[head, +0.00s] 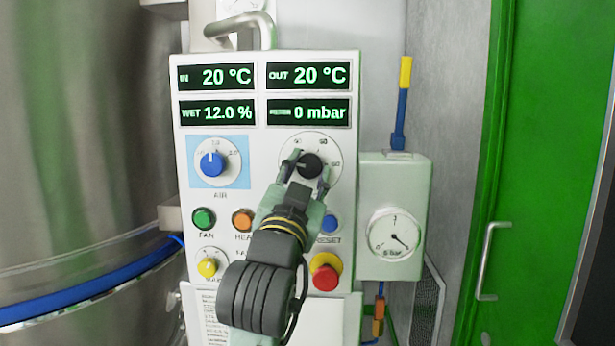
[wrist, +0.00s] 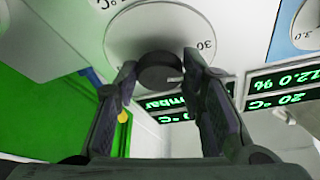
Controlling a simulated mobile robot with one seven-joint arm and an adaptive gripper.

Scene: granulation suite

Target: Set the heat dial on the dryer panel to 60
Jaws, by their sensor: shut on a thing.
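The dryer panel (head: 262,120) is a white upright box with green displays. Its heat dial (head: 311,165) is a black knob on a round white scale at the panel's right side, level with the blue air dial. My gripper (head: 308,172) reaches up to the dial from below, with one finger on each side of the knob. In the wrist view the gripper (wrist: 160,85) is shut on the black knob (wrist: 159,73), in front of the pale scale disc (wrist: 150,30). The knob's pointer setting cannot be read clearly. My arm hides part of the scale's lower side and some labels.
The blue air dial (head: 211,163) is left of the heat dial. Below are the green fan button (head: 203,219), orange button (head: 242,220), blue reset button (head: 329,224), yellow knob (head: 207,267) and red stop button (head: 325,277). A pressure gauge (head: 394,234) is at right.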

